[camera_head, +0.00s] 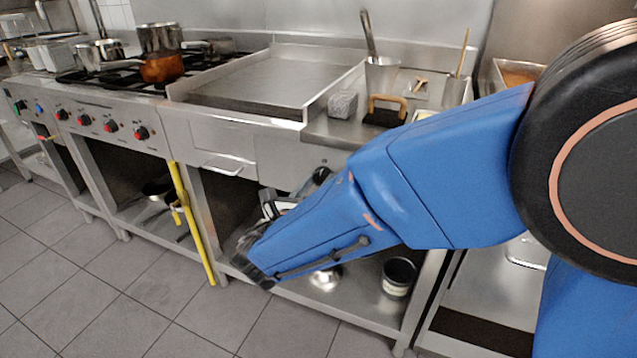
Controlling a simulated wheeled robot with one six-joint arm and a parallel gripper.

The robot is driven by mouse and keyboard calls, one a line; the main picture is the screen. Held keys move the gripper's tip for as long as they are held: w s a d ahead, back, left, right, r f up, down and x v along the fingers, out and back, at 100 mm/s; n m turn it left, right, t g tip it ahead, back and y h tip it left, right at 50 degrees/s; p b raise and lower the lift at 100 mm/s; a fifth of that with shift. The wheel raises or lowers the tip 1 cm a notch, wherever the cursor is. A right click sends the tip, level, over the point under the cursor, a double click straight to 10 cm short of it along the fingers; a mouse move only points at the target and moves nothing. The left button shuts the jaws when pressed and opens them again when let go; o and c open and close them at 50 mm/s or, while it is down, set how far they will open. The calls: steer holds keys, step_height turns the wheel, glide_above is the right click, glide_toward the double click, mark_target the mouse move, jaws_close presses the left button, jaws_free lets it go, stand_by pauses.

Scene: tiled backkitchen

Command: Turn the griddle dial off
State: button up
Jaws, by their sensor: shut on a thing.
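The griddle (270,80) is a flat grey steel plate with raised side and back guards, set in the steel counter. Its front panel (285,160) is below it. The black griddle dial (321,175) shows in part at the right of this panel, just above my blue arm. My gripper (300,193) reaches up to the panel there and is shut on the dial. The arm covers most of the fingers and the lower part of the dial, so its pointer and marks cannot be read.
A stove with pans and a copper pot (162,68) stands to the left, with red-marked dials (111,126) below. A scraper block (343,103), a wooden-handled press (385,110) and utensil pots (381,74) stand right of the griddle.

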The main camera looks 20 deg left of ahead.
steer(key=shift+f, duration=0.15)
steer(key=o, duration=1)
steer(key=shift+o, duration=0.2)
steer(key=s+a, duration=0.1)
steer(key=s, duration=1.6)
steer(key=shift+s+a, duration=0.2)
